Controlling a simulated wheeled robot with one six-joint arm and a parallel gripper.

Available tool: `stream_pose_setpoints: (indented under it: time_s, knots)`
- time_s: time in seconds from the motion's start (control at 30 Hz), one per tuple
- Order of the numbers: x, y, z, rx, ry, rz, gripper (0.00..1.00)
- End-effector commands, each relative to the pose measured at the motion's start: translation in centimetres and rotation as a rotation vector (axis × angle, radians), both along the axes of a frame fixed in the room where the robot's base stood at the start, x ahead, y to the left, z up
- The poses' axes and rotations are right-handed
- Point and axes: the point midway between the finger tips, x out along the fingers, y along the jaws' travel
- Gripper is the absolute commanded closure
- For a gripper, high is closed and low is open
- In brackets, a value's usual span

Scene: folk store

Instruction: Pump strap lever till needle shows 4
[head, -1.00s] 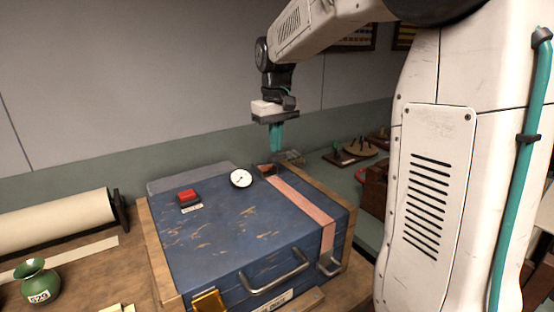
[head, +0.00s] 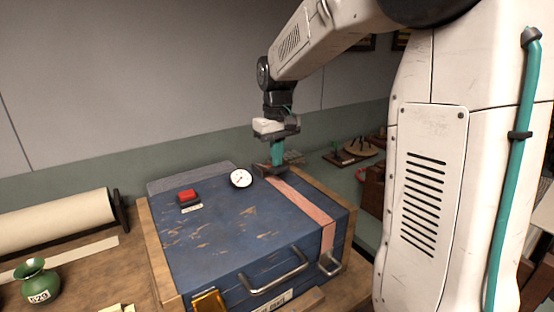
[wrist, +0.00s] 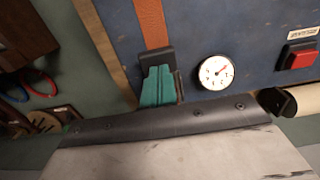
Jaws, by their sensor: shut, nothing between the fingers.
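A blue chest (head: 225,225) with worn paint stands on the bench. A pinkish-orange strap (head: 305,205) runs across its lid; it also shows in the wrist view (wrist: 151,22). A dark lever (wrist: 155,58) sits at the strap's far end. A round white gauge (head: 241,178) lies beside it; in the wrist view the gauge (wrist: 216,72) has a dark needle, but its numbers are too small to read. My gripper (head: 278,165) has teal fingers, shut and empty, pointing down at the lever's end. In the wrist view the fingertips (wrist: 158,72) overlap the lever; contact cannot be told.
A red button (head: 188,196) is on the lid left of the gauge. A metal handle (head: 275,275) is on the chest's front. A paper roll (head: 55,220) and a green vase (head: 38,281) stand at left. A wall is behind the chest.

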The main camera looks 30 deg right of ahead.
Motion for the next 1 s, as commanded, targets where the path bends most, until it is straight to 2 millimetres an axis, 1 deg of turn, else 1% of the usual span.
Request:
stream_pose_setpoints:
  time_s: [0.2,0.43,0.57,1.0]
  knots:
    - [-0.2,0.0,-1.1,0.000,0.001,0.000,1.00]
    - [-0.1,0.0,-0.8,0.000,-0.001,0.000,1.00]
    - [-0.1,0.0,0.4,0.000,-0.002,0.000,1.00]
    - [-0.1,0.0,5.8,0.000,-0.002,0.000,1.00]
